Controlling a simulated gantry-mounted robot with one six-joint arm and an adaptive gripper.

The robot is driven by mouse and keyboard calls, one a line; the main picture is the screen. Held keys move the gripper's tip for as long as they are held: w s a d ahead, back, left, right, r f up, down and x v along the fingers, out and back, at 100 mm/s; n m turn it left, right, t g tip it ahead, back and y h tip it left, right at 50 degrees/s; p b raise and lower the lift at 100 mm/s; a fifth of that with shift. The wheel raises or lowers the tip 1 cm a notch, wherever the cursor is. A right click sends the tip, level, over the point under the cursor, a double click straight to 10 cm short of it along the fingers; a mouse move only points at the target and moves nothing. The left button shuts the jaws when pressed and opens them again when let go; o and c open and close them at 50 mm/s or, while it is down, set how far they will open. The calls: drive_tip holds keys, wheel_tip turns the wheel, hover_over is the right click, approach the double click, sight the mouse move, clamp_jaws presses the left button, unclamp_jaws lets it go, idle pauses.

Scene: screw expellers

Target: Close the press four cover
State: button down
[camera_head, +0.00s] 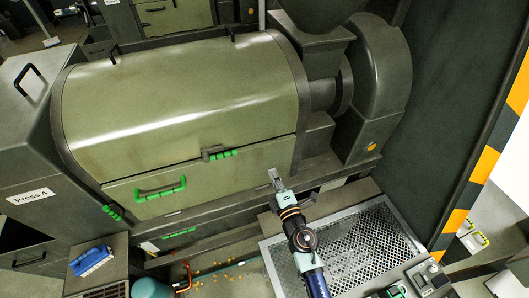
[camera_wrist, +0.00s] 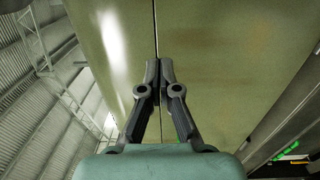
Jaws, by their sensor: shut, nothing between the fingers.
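The press four cover (camera_head: 185,105) is a large, curved olive-green metal hood. It lies lowered over the press body, and its lower edge runs along the top of a flat front panel (camera_head: 225,178). A green handle (camera_head: 219,154) sits at the cover's lower edge. My gripper (camera_head: 273,174) is in front of the panel's right end, right of and below that handle. In the wrist view my gripper (camera_wrist: 159,68) has its fingertips together and empty, facing the green surface at a thin dark seam (camera_wrist: 155,28). Whether the tips touch the metal cannot be told.
A "Press 4" sign (camera_head: 31,197) is on the grey housing at left. The front panel has its own green handle (camera_head: 161,189). A perforated metal platform (camera_head: 345,250) lies below my arm. A blue brush (camera_head: 91,261) and a dark hopper (camera_head: 317,15) flank the press.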

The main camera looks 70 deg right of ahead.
drive_tip(key=b+x, duration=0.2)
drive_tip(key=x, duration=0.7)
drive_tip(key=shift+w+d, duration=0.15)
drive_tip(key=shift+d, duration=0.1)
drive_tip(key=shift+b+x, duration=0.3)
drive_tip(key=shift+x, duration=0.7)
drive_tip(key=shift+a, duration=0.1)
drive_tip(key=shift+a+r+p, duration=0.15)
drive_tip(key=shift+r+p, duration=0.05)
drive_tip(key=shift+p, duration=0.1)
drive_tip(key=p, duration=0.3)
approach(262, 147)
drive_tip(key=v, duration=0.5)
drive_tip(key=shift+r, duration=0.2)
